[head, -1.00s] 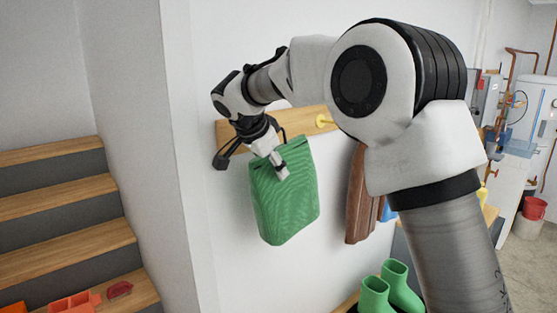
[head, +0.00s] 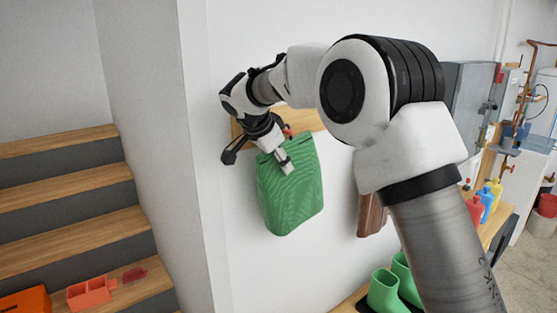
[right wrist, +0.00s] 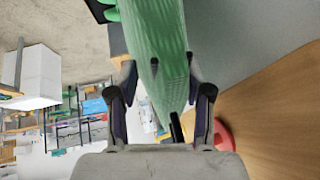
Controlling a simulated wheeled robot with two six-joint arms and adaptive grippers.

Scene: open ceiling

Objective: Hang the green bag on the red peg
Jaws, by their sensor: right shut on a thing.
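The green bag (head: 290,195) hangs from my right gripper (head: 284,160) in front of the white wall, slightly tilted. The gripper is shut on the bag's top edge. In the right wrist view, the green bag (right wrist: 158,40) runs up from between the two fingers (right wrist: 165,112). The red peg (head: 287,131) shows just behind the bag's top, on a wooden wall board (head: 306,120). The red peg (right wrist: 224,136) is also right of the fingers in the right wrist view. I cannot tell whether the bag touches it. My left gripper is out of view.
A brown bag (head: 370,215) hangs further right, partly behind my arm. Green boots (head: 385,291) stand below on a bench. Stairs (head: 75,190) with a red tray (head: 90,291) are on the left. Coloured bottles (head: 484,203) stand on the right.

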